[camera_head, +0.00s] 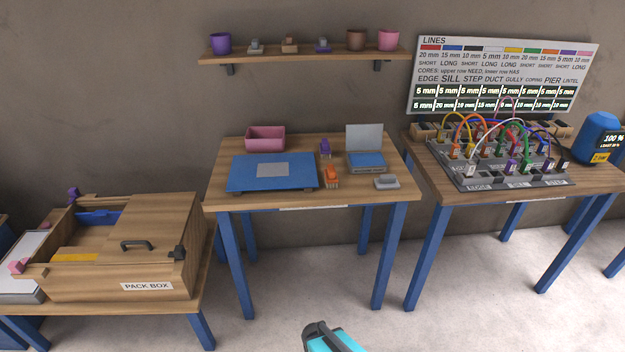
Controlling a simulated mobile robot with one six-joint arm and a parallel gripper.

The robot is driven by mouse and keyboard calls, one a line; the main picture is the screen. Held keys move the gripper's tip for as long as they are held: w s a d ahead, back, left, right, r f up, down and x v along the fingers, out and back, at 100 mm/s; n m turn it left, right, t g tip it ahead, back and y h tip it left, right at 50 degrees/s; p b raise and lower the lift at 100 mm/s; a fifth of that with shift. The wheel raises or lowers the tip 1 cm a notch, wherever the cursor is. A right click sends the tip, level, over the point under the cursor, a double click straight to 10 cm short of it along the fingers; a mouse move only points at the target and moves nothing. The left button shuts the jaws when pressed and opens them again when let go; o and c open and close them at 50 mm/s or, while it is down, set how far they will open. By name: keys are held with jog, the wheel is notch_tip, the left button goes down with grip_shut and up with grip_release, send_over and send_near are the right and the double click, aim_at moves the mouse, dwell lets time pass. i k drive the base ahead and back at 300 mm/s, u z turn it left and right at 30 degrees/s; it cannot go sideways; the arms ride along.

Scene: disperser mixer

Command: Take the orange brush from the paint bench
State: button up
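The orange brush (332,177) is a small orange object with darker bristle-like ends at its front. It sits on the wooden paint bench (302,197) with blue legs, just right of a blue mat (236,182) and near the front edge. A teal and dark part of my arm shows at the bottom edge, well below the bench. No gripper fingers show, and nothing covers the orange brush.
A pink bin (265,138) and an open-lidded blue case (366,161) are also on the bench. The pack box (120,270) stands left. A table with a cable panel (520,184) stands right. A shelf (305,56) hangs above. Floor in front is clear.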

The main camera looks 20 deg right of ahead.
aim_at(331, 176)
jog(key=u, duration=0.6)
jog(key=k, duration=0.25)
jog(key=u, duration=3.05)
jog(key=k, duration=1.85)
jog(key=z, duration=0.2)
